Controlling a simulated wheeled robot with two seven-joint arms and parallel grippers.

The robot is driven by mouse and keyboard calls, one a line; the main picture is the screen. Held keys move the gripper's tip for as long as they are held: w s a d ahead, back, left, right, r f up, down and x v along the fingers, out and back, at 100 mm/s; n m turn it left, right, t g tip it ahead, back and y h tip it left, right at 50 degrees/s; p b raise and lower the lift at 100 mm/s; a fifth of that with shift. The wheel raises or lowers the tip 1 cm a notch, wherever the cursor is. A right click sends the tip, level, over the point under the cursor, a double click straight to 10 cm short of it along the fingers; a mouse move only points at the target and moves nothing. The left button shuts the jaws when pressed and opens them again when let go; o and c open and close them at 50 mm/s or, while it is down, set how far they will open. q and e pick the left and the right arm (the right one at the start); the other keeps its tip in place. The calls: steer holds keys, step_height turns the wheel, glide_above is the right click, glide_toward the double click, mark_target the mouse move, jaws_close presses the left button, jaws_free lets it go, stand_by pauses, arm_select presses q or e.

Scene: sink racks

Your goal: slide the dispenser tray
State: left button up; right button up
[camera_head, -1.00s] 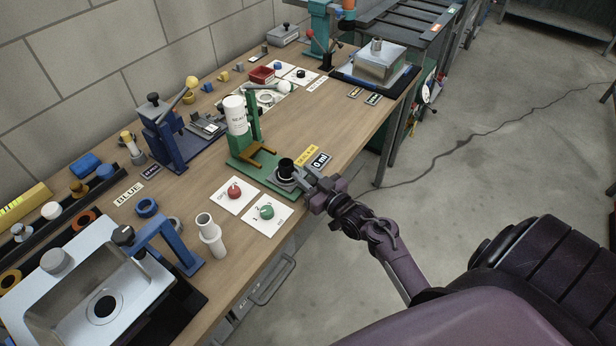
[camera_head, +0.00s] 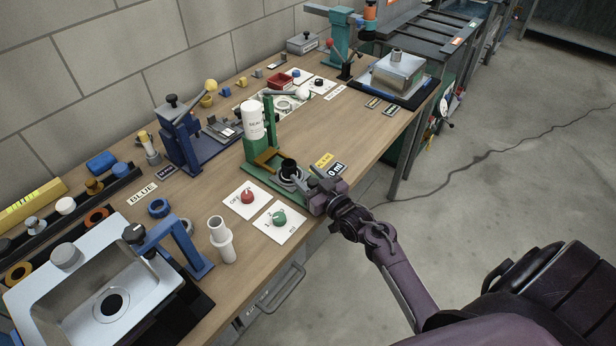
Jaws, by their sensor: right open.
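The dispenser is a green stand (camera_head: 268,108) holding a white bottle (camera_head: 253,120) upright, with a yellow fork (camera_head: 268,158) low on it. Below and in front of the bottle, on the green base, is the sliding tray (camera_head: 290,178) with a black cup (camera_head: 288,166) on it. My right gripper (camera_head: 307,193) is open at the tray's front end, low over the bench edge. It touches or nearly touches the tray; the exact contact is too small to tell. My left gripper is out of view.
Cards with a red knob (camera_head: 247,196) and a green knob (camera_head: 279,216) lie left of the gripper. A white pipe piece (camera_head: 222,240) stands near the front edge. A blue clamp stand (camera_head: 182,133) is behind. Bare bench (camera_head: 345,125) lies to the right.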

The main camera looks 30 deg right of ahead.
steer(key=s, duration=0.5)
steer(key=s+d+b, duration=0.1)
steer(key=s, duration=0.1)
steer(key=shift+s, duration=0.35)
steer(key=shift+c, duration=0.3)
